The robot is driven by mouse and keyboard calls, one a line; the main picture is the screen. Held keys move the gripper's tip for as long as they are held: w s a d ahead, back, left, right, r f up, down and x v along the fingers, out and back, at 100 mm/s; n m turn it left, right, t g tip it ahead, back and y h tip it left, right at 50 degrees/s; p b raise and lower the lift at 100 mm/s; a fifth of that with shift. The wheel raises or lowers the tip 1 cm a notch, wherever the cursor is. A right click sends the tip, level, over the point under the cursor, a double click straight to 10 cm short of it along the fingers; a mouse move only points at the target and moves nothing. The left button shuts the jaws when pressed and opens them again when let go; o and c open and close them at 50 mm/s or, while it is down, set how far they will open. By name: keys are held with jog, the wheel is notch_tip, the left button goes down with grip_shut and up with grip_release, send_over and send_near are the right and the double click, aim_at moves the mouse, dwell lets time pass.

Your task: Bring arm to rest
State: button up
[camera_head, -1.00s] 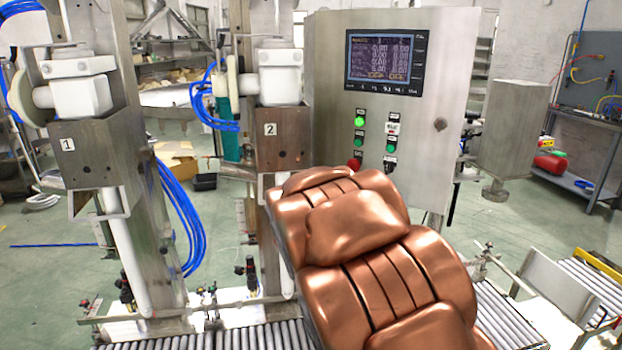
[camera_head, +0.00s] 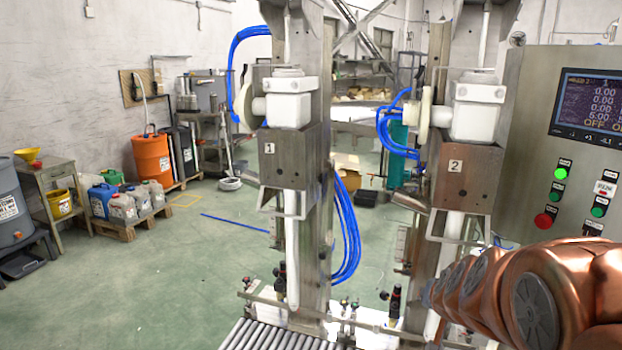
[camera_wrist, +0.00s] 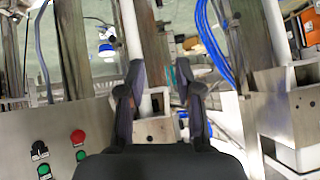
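My copper-coloured arm (camera_head: 555,295) reaches in from the lower right of the head view, in front of the lower part of the control panel (camera_head: 545,150). My gripper (camera_wrist: 160,78) shows in the wrist view with its two dark fingers apart and nothing held between them. Behind the fingers is the metal framework of the lance station, tilted in this view. I cannot make out the fingers in the head view.
Lance column 1 (camera_head: 300,160) and lance column 2 (camera_head: 462,175) stand ahead, with blue hoses and a roller conveyor (camera_head: 275,335) below. Panel buttons, including a red one (camera_wrist: 78,137), are left of my gripper.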

jog(key=s+a+f+n+g+y+p, duration=0.15)
jog(key=s+a+g, duration=0.3)
jog(key=s, duration=0.65)
jog(key=s+a+f+n+g+y, duration=0.25)
jog(key=s+a, duration=0.25)
jog(key=s, duration=0.5)
jog(key=s+d+g+h, duration=0.2)
jog(key=s+g, duration=0.2)
jog(key=s, duration=0.8)
jog(key=shift+d+n, duration=0.2)
jog(key=shift+n, duration=0.1)
